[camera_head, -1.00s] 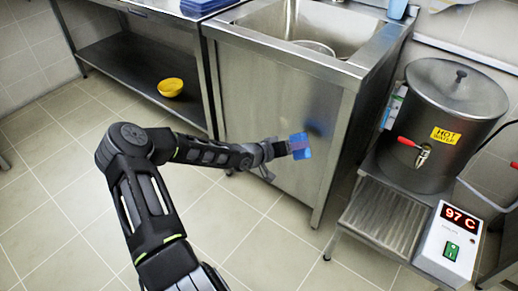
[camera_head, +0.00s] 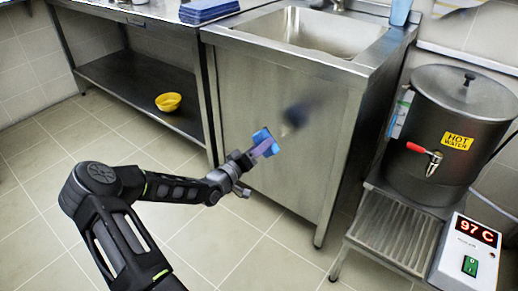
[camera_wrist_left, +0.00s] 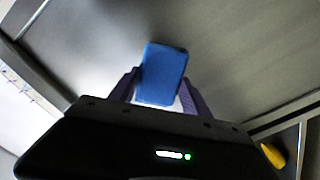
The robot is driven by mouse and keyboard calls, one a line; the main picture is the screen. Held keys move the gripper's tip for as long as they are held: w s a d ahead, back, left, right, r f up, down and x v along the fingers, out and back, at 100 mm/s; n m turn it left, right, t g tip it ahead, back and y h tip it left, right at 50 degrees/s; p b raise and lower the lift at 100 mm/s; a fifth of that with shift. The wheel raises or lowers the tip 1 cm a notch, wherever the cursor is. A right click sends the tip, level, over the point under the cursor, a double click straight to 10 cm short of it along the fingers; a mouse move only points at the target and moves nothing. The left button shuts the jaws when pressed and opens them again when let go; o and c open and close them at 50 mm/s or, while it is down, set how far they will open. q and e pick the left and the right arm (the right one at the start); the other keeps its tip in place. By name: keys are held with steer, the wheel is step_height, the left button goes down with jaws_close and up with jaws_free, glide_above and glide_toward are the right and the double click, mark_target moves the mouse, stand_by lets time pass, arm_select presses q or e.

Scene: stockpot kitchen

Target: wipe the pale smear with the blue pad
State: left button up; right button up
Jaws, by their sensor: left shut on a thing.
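The blue pad (camera_head: 264,142) is in my left gripper (camera_head: 258,151), in front of the steel sink cabinet's front panel (camera_head: 255,95). In the left wrist view the pad (camera_wrist_left: 163,70) stands tilted between the two purple-grey fingers, which are shut on it. I cannot tell whether the pad touches the panel. A small, faint pale patch (camera_head: 286,130) shows on the panel just right of the pad, below a dark blurred reflection. I cannot tell whether this patch is the smear or a reflection. My right gripper is not in view.
A yellow bowl (camera_head: 168,102) sits on the low shelf (camera_head: 125,75) at left. The tiled floor in front is clear.

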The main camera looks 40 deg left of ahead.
arm_select(q)
steer(key=shift+w+f+b, duration=0.15)
steer(key=shift+w+b, duration=0.8)
steer(key=shift+w, duration=1)
steer(key=shift+w+a, duration=0.1)
steer(key=shift+w, duration=0.75)
steer(key=shift+w+b, duration=0.8)
steer(key=shift+w, duration=0.1)
steer(key=d+p, duration=0.1)
steer(key=d, duration=0.3)
steer(key=shift+s, duration=0.1)
steer(key=shift+w, duration=0.2)
